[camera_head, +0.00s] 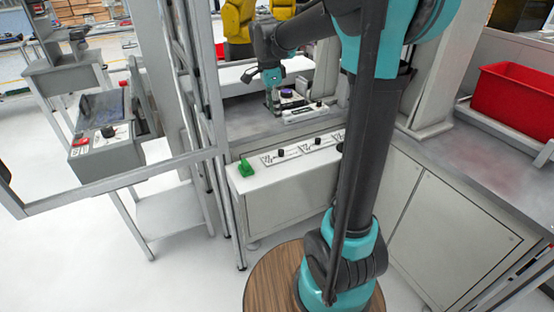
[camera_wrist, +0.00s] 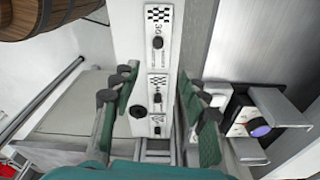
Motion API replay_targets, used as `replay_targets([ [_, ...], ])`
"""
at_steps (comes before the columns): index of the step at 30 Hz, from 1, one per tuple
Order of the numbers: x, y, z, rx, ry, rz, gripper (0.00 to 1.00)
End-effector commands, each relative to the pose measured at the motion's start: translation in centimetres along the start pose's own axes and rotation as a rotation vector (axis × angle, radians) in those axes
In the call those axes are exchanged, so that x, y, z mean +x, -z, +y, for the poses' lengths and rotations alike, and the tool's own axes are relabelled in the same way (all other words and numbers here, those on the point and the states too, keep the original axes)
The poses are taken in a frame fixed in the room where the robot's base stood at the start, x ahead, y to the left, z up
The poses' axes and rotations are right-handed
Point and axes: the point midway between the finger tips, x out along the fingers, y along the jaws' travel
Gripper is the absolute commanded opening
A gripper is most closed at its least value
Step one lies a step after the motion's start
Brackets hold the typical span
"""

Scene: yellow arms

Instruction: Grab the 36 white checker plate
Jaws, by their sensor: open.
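Several white plates with black checker patterns and dark round knobs lie in a row on a white ledge. In the wrist view, the far plate (camera_wrist: 158,28) shows a printed number, too small to read surely. A middle plate (camera_wrist: 151,80) and a near plate (camera_wrist: 155,132) lie closer, between the fingers in the picture. In the head view, one plate (camera_head: 270,160) is at left and another (camera_head: 308,148) is right of it; my arm partly hides the row. My gripper (camera_wrist: 156,90) is open and empty; it also shows beyond the ledge in the head view (camera_head: 272,104).
A device with a purple disc (camera_wrist: 261,131) stands right of my gripper in the wrist view. A metal frame post (camera_head: 210,100) rises at left. A red bin (camera_head: 515,100) stands on the right bench.

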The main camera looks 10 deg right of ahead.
Motion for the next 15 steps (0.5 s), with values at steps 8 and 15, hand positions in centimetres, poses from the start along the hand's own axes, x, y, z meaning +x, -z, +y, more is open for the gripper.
replay_targets([
  [8, 5.5, 0.0, 0.0, -0.002, 0.001, -0.001, 0.45],
  [15, 9.7, 0.0, 0.0, -0.002, 0.002, -0.001, 0.45],
])
